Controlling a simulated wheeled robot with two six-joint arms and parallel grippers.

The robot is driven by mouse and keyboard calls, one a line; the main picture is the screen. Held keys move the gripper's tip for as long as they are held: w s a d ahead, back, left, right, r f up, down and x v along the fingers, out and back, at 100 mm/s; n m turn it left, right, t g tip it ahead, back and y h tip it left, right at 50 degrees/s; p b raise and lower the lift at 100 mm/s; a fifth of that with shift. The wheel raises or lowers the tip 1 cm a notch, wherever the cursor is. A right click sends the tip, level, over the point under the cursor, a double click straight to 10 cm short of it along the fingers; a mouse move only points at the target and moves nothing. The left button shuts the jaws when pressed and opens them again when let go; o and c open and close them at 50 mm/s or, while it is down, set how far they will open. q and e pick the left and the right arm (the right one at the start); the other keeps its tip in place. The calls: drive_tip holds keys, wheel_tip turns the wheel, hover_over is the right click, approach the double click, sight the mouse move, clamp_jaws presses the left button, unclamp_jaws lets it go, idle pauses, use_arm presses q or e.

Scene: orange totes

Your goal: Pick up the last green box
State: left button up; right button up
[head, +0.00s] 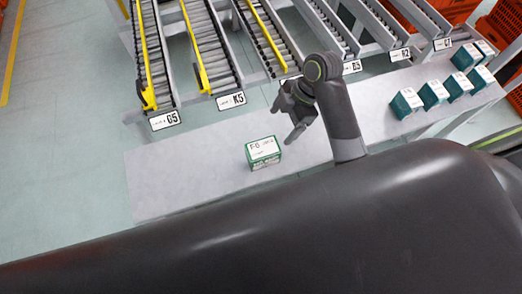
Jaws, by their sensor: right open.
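A green box (263,153) with a white label on top stands alone on the grey table (190,170), left of the middle. My right gripper (286,118) is open and empty, above and a little to the right of this box, with its fingers pointing down and left. They appear apart from the box. My left gripper is not in view. Several teal-green boxes with white labels, one of them here (405,102), stand in a group at the right end of the table.
Orange totes (504,20) stand at the upper right. The table's left end and the stretch between the lone box and the group are clear.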

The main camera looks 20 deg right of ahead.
drive_tip(key=b, duration=0.4)
hover_over(266, 147)
drive_tip(key=d, duration=0.3)
wheel_tip(266, 147, down, 6)
drive_tip(key=shift+w+a+r, duration=0.1)
drive_tip(key=shift+a+r, duration=0.05)
drive_tip(key=x, duration=0.5)
drive_tip(key=shift+a, duration=0.1)
drive_tip(key=shift+p+x, duration=0.95)
drive_tip(key=shift+x, duration=1.45)
drive_tip(key=shift+a+f, duration=0.2)
drive_tip(key=shift+f, duration=0.4)
drive_tip(key=c, duration=1.1)
drive_tip(key=shift+c, duration=0.2)
drive_tip(key=shift+r, duration=0.15)
